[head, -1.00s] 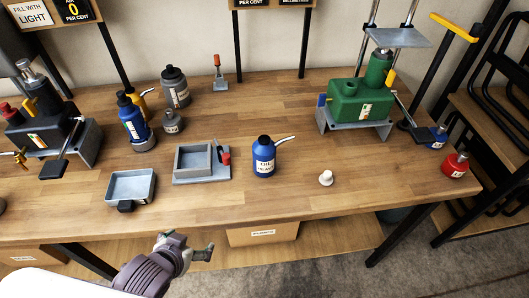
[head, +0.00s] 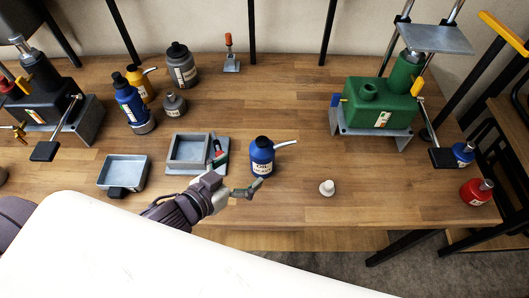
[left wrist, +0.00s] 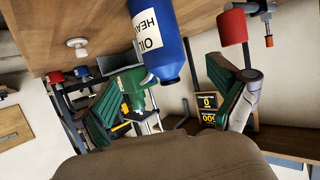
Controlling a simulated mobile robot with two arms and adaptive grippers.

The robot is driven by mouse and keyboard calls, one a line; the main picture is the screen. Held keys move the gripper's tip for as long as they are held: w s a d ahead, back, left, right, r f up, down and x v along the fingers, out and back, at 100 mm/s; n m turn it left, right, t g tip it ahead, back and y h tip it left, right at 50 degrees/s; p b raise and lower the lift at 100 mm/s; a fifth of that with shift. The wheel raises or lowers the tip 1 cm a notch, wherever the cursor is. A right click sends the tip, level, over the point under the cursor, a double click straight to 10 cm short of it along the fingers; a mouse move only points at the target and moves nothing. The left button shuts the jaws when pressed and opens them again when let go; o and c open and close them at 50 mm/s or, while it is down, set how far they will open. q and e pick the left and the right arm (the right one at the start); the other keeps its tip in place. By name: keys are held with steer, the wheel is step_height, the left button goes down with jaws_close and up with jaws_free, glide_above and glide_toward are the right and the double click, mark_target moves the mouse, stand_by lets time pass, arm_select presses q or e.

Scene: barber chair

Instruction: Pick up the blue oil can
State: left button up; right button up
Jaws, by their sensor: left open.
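The blue oil can (head: 262,158) stands upright on the workbench, with a black cap, a pale spout pointing right and a white "OIL" label. My left gripper (head: 247,188) is just in front of the can, at its lower left, open and empty. In the left wrist view the can (left wrist: 158,45) shows tilted, between and beyond the open fingers (left wrist: 165,92). I cannot tell whether a finger touches it. My right gripper is not in view.
The wooden bench (head: 290,205) is clear right of the can up to a small white knob (head: 327,188). A grey tray (head: 190,148) is close on the left. A green jack (head: 375,102) stands behind right; a blue bottle (head: 131,108) is farther left.

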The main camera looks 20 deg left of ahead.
mark_target(254, 157)
arm_select(q)
steer(key=x, duration=0.4)
steer(key=shift+p, duration=0.3)
steer(key=shift+w+f, duration=0.1)
steer(key=shift+w, duration=0.2)
steer(key=shift+w+d+p, duration=0.25)
steer(key=shift+w+p, duration=0.35)
steer(key=shift+w, duration=0.2)
steer(key=p+x, duration=0.1)
steer(key=x, duration=0.2)
steer(key=shift+w+f, duration=0.1)
steer(key=shift+w, duration=0.05)
steer(key=shift+w+d+f, duration=0.1)
steer(key=shift+f, duration=0.05)
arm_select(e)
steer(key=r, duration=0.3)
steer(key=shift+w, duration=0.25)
arm_select(q)
steer(key=c, duration=1.8)
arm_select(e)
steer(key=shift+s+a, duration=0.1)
